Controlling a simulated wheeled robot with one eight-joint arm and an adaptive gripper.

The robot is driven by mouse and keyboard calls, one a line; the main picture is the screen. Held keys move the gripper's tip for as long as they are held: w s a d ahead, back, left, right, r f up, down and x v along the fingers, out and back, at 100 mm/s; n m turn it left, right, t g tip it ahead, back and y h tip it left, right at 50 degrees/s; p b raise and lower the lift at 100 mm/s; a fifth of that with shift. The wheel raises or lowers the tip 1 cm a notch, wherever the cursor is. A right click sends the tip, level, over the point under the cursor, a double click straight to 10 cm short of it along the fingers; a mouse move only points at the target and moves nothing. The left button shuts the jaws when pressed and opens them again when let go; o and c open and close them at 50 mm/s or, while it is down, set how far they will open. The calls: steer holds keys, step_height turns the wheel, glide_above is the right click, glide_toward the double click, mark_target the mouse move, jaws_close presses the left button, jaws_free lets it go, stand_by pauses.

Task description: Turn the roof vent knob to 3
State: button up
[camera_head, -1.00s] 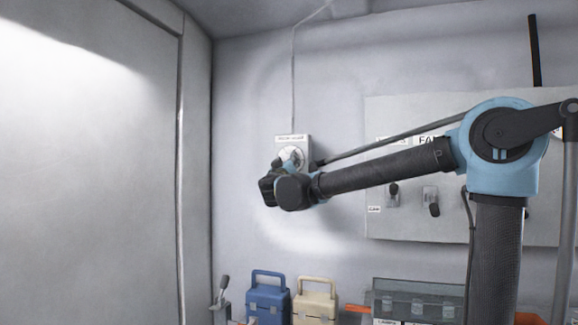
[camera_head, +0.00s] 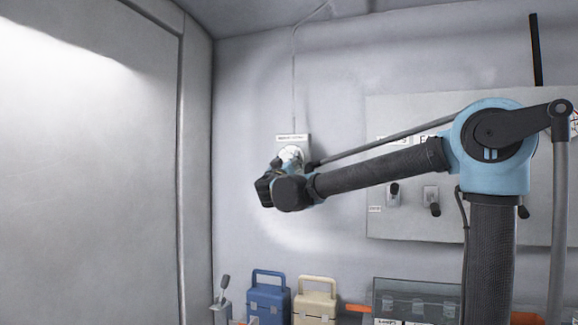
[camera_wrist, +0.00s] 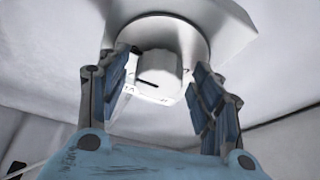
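The roof vent knob (camera_wrist: 158,72) is a pale grey knob with a dark pointer line, on a round disc fixed to a wall box (camera_head: 294,139). In the wrist view my gripper (camera_wrist: 162,88) has its two blue-padded fingers on either side of the knob. A gap shows between the right finger and the knob; the left finger is very close to it, and I cannot tell if it touches. The fingers are apart. In the head view my wrist covers the lower part of the box, and the dial numbers are not readable.
A grey panel (camera_head: 410,220) with switches is on the wall to the right. A blue case (camera_head: 268,303), a cream case (camera_head: 315,307) and a clear bin (camera_head: 415,290) stand below. A cable runs up from the wall box. A large door fills the left.

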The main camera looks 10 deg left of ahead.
steer(key=shift+s, duration=0.1)
steer(key=v, duration=1.1)
steer(key=shift+s+f, duration=0.2)
steer(key=shift+s, duration=0.1)
